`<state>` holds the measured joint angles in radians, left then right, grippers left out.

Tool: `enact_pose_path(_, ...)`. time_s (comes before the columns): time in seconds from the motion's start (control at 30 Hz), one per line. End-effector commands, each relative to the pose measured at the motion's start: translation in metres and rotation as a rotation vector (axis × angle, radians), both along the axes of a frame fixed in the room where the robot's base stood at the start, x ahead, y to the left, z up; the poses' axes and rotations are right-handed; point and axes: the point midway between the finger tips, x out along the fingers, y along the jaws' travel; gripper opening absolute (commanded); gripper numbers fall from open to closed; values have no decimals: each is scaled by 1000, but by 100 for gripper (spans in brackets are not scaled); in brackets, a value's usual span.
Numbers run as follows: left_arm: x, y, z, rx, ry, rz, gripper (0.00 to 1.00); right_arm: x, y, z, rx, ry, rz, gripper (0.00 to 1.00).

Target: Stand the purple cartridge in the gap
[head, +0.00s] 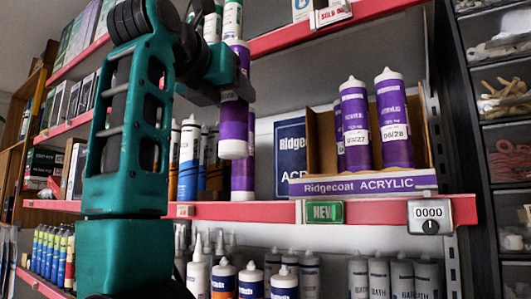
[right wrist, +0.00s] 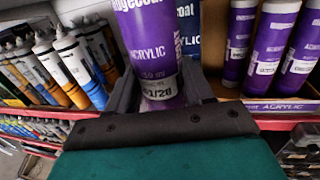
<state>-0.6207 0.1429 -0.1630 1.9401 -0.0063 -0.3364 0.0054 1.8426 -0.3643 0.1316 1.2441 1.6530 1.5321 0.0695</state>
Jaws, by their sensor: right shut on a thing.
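My right gripper (head: 232,88) is shut on a purple cartridge (head: 234,128) with a white base. It holds the cartridge upright in the air, in front of the shelf and left of the display box. In the right wrist view the cartridge (right wrist: 150,35) stands between the fingers (right wrist: 160,92). The display box (head: 363,185), marked Ridgecoat ACRYLIC, holds purple cartridges (head: 355,130) (head: 394,122) with white nozzles, and another partly hidden behind. An open space (head: 322,145) shows at the box's left. My left gripper is not in view.
Another purple cartridge (head: 243,180) stands on the shelf behind the held one. A blue Ridgecoat card (head: 290,150) stands left of the box. Blue and orange cartridges (head: 189,160) are further left.

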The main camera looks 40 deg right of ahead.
Motion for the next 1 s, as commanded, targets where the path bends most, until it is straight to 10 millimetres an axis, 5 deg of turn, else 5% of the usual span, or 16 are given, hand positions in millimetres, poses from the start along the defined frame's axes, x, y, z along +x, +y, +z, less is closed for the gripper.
enact_pose_path(0.47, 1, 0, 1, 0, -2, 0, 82, 29, -109, 2, -1, -2, -4, 0)
enact_pose_path(1.0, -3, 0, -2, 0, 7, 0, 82, 31, -109, -51, -4, -2, -1, 0)
